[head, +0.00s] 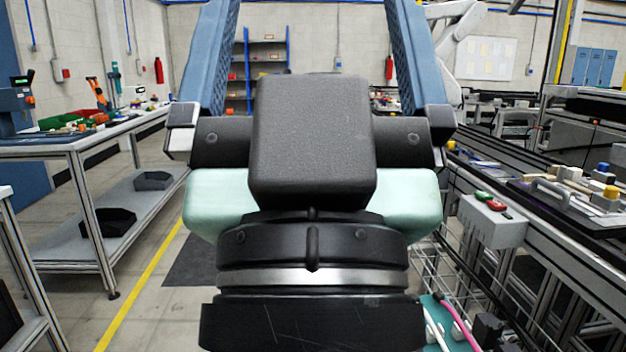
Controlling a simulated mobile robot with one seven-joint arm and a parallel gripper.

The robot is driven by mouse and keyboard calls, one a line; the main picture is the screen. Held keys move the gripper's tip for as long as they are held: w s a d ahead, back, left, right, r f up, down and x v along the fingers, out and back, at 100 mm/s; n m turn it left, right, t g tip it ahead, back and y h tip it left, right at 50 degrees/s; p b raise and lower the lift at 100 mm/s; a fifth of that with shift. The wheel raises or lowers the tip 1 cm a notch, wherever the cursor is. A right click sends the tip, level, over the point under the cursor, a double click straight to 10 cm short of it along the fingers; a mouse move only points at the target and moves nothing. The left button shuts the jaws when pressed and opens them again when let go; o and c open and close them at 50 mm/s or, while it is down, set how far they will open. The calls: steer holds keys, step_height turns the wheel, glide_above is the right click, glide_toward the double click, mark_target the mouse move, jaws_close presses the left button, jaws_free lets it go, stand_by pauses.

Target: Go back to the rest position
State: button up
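My gripper (308,25) fills the middle of the head view, close to the camera. Its two blue fingers stand wide apart and run up out of the top of the picture, so their tips are cut off. No object is held in the part that I can see.
A workbench (75,141) with tools and coloured parts stands at left. A conveyor line (560,225) with a button box (492,222) and a fixture with blocks runs along the right, close by. Floor with a yellow line (140,287) is clear at left. A blue shelf (268,60) stands far back.

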step_height(320, 180, up, 29)
steer(key=p, duration=2.6)
steer(key=shift+w+f, duration=0.1)
